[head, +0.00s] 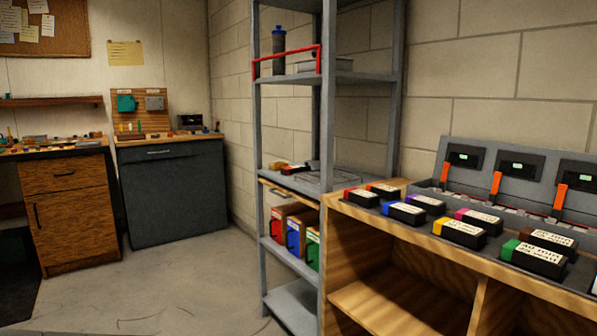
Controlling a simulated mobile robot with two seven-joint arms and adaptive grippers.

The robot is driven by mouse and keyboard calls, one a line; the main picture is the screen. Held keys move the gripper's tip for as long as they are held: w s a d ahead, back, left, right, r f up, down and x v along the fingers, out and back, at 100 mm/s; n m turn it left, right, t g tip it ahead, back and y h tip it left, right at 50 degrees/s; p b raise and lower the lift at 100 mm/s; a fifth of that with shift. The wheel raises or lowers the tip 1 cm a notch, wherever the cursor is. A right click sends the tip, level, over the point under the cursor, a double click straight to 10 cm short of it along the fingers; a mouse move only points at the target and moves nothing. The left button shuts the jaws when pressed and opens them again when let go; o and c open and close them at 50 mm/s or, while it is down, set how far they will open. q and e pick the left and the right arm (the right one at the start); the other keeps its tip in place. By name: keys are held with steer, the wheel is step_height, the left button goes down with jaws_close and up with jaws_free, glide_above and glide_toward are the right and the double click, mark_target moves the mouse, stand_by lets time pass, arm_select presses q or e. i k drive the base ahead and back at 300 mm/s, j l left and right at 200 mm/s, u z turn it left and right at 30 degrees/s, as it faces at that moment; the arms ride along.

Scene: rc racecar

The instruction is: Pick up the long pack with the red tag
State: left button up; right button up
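A black pack with a red end and a white label (362,197) lies at the far left end of the wooden bench top, in the rows of packs. Its length compared with the others is hard to judge from here. Small dark and red items (293,169) lie on the metal shelf to its left; I cannot tell whether one is a pack. Neither of my grippers is in view.
Packs with blue (404,213), yellow (460,233) and green (533,260) ends lie on the wooden bench (399,260). Behind them stands a grey charger unit (462,180). A grey metal rack (327,100) adjoins the bench. The floor (190,280) at left is clear.

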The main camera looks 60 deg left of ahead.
mark_target(287, 170)
steer(key=u, duration=1.75)
steer(key=i+j+z, duration=0.1)
steer(key=z, duration=0.35)
steer(key=j+z, duration=0.2)
steer(key=z, duration=0.25)
steer(key=j+z, duration=0.2)
steer(key=z, duration=0.25)
steer(key=j+z, duration=0.3)
steer(key=j, duration=0.25)
steer(key=k+j+z, duration=0.1)
steer(key=j+z, duration=0.2)
steer(key=j, duration=0.3)
steer(key=k+j+z, duration=0.1)
steer(key=j, duration=0.3)
steer(key=k+j+z, duration=0.1)
steer(key=j, duration=0.25)
steer(key=k+j+z, duration=0.1)
steer(key=j, duration=0.25)
steer(key=k+j, duration=0.15)
steer(key=j, duration=0.2)
steer(key=k+j, duration=0.1)
steer(key=j, duration=0.3)
steer(key=k+j+z, duration=0.1)
steer(key=j, duration=0.25)
